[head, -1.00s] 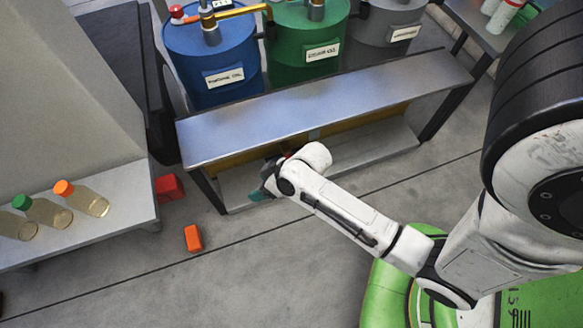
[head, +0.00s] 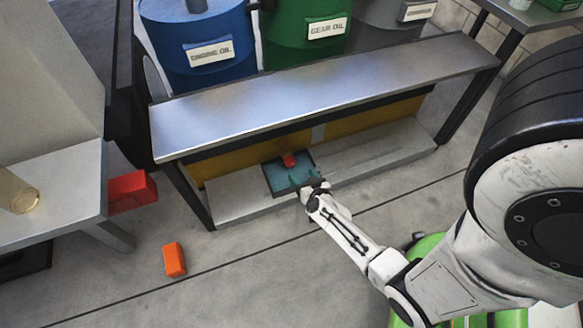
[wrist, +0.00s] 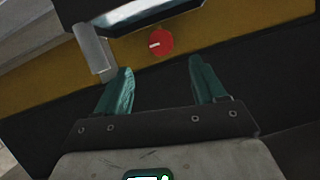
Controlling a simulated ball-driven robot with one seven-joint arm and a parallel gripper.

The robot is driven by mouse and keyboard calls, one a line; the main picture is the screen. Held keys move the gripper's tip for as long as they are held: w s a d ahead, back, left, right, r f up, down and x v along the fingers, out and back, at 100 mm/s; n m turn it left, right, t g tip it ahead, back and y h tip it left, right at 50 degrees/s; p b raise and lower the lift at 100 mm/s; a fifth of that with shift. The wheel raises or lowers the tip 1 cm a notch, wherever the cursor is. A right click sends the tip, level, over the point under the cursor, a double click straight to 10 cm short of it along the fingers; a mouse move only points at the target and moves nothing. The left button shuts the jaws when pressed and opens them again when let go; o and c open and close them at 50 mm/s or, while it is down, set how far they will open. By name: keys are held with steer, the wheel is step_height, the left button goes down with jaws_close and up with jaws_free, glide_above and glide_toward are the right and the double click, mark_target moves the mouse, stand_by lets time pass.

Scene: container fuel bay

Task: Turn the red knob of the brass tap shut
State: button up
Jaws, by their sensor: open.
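The red knob (head: 289,160) shows low under the metal bench, in front of the yellow panel. A dark-rimmed blue-teal tray (head: 273,184) lies below it. In the wrist view the knob (wrist: 161,42) is a round red disc with a small white mark, beyond and between the fingertips and apart from them. My gripper (wrist: 160,72) is open and empty, with its two teal fingers spread. In the head view my gripper (head: 303,178) is over the tray's front right part, just short of the knob. The brass body of the tap cannot be made out.
The bench top (head: 320,95) overhangs the knob, and a lower shelf (head: 375,165) runs under it. A grey post (wrist: 93,48) stands beside the knob in the wrist view. A blue drum (head: 195,45) and other drums stand behind. An orange block (head: 174,260) lies on the floor.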

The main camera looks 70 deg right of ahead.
mark_target(292, 163)
steer(key=b+x, duration=0.4)
steer(key=x, duration=0.4)
steer(key=shift+w+d+f+b, duration=0.15)
steer(key=shift+w+f+b, duration=0.05)
steer(key=shift+b, duration=0.2)
steer(key=shift+b+x, duration=0.35)
steer(key=shift+x, duration=0.4)
steer(key=shift+r, duration=0.15)
steer(key=c, duration=1.1)
steer(key=shift+o, duration=0.2)
steer(key=shift+f+m+b, duration=0.2)
steer(key=shift+m+b, duration=0.1)
steer(key=shift+b, duration=0.25)
steer(key=shift+r+m+t+y, duration=0.1)
steer(key=shift+m+t+y, duration=0.5)
steer(key=shift+m+t, duration=0.5)
steer(key=o, duration=1.1)
steer(key=shift+c, duration=0.2)
